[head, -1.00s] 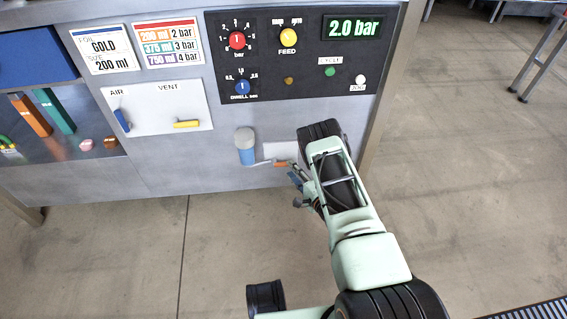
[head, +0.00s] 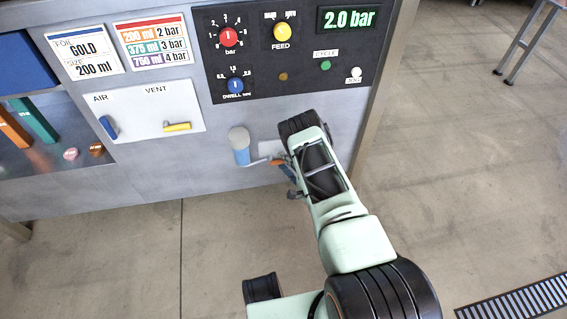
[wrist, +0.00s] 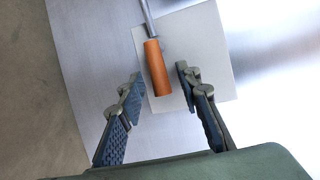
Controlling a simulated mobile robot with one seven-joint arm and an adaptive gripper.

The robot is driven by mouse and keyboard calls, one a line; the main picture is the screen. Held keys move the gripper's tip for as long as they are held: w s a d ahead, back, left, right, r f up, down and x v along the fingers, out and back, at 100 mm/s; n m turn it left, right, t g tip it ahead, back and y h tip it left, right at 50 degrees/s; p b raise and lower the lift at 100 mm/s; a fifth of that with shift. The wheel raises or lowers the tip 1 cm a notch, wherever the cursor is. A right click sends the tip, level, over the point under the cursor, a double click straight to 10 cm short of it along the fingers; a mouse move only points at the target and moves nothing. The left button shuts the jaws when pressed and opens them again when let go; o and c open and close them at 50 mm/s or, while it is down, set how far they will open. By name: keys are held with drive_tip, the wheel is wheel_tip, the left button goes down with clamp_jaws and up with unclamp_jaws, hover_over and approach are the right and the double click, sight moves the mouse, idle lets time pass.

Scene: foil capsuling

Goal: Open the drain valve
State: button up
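The drain valve's orange lever grip (wrist: 157,68) shows in the wrist view, on a thin metal rod (wrist: 148,18). In the head view the orange grip (head: 277,161) is partly hidden by my gripper. My gripper (wrist: 160,82) is open, one finger on each side of the orange grip. Gaps show on both sides, so the fingers do not touch it. The blue and clear bowl (head: 240,147) sits on the panel front at the other end of the rod. A pale plate (wrist: 215,60) lies behind the grip.
The control panel (head: 290,100) with knobs and a 2.0 bar display is above my arm. A white AIR/VENT plate (head: 140,98) carries a blue and a yellow lever. The floor is open to the right, with a drain grate (head: 515,298).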

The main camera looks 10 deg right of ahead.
clamp_jaws()
